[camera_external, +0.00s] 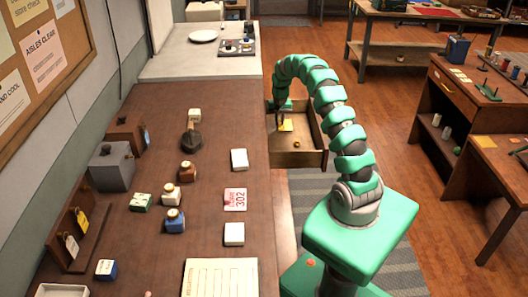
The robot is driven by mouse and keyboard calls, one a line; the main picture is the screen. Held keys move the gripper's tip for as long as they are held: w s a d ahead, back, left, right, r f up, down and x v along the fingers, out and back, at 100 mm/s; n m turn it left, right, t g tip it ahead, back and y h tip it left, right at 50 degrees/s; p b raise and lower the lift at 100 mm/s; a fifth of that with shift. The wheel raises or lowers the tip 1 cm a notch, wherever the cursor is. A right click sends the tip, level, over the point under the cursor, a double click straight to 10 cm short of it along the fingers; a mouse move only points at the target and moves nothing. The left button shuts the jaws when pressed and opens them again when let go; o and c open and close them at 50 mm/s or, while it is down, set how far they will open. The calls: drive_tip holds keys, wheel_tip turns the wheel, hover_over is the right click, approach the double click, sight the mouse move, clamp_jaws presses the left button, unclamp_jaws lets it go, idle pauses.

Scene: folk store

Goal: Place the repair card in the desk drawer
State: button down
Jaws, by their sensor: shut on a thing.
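The desk drawer (305,159) stands pulled out from the right side of the long brown counter. My gripper (280,122) is small and partly hidden by my arm; it points down over the drawer's far left part. It is shut on a small yellow card (287,126), which looks like the repair card. The card is at or just above the drawer's inside; I cannot tell whether it touches the bottom. A small round brass-yellow thing (296,143) shows at the drawer's front part.
A side desk (450,90) stands at right, with open floor between.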

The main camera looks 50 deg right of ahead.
drive_tip(key=shift+f, duration=0.8)
drive_tip(key=shift+r, duration=0.1)
drive_tip(key=c, duration=1.4)
unclamp_jaws()
drive_tip(key=shift+c, duration=0.2)
